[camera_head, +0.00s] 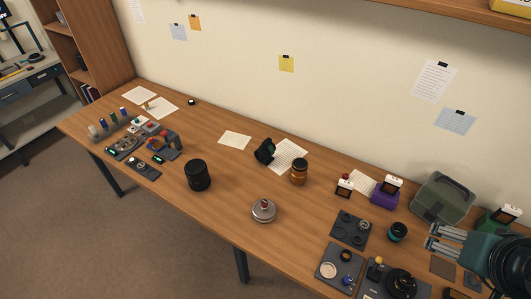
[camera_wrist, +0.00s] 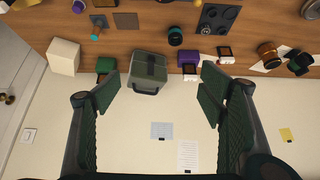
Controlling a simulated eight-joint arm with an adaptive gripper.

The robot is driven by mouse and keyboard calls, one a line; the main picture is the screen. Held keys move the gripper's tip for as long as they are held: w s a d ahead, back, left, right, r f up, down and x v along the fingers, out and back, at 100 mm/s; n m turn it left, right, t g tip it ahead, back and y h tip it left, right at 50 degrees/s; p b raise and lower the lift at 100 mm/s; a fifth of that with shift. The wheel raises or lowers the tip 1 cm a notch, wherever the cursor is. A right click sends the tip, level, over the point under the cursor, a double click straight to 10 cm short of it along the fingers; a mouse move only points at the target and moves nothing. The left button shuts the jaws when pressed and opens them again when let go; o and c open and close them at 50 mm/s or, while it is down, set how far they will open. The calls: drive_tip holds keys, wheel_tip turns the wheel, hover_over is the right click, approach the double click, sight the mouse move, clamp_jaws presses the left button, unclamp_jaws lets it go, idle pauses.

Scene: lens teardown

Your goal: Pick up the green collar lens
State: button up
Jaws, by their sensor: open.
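The green collar lens (camera_head: 397,232) is a short black cylinder with a teal-green band, standing on the wooden table right of the dark square tray. In the wrist view the lens (camera_wrist: 175,36) is near the top, above the olive-green case. My gripper (camera_head: 432,238) comes in from the right in the head view, its grey fingers spread and pointing left toward the lens. In the wrist view my gripper (camera_wrist: 158,85) is open, with nothing held between its fingers. The lens is apart from the fingers.
A translucent olive-green case (camera_head: 443,198) stands behind the lens, with a purple block (camera_head: 384,195) to its left. A dark tray (camera_head: 351,230) lies left of the lens. More trays and a large black ring part (camera_head: 401,283) lie in front. The table's middle has free room.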

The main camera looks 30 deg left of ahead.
drive_tip(key=shift+w+a+r, duration=0.1)
drive_tip(key=w+a+r+n+g+y+p, duration=0.1)
drive_tip(key=w+a+r+n+g, duration=0.15)
drive_tip(key=w+a, duration=0.75)
drive_tip(key=w+a+r+n+g, duration=0.1)
drive_tip(key=w+a+r+n, duration=0.25)
drive_tip(key=w+a, duration=0.7)
drive_tip(key=n+g+h+p, duration=0.1)
drive_tip(key=n+g, duration=0.3)
drive_tip(key=n, duration=0.7)
approach(265, 142)
drive_tip(key=f, duration=0.7)
drive_tip(key=shift+s+d, duration=0.1)
drive_tip(key=shift+d, duration=0.25)
drive_tip(key=shift+s+a+f, duration=0.15)
drive_tip(key=shift+a, duration=0.1)
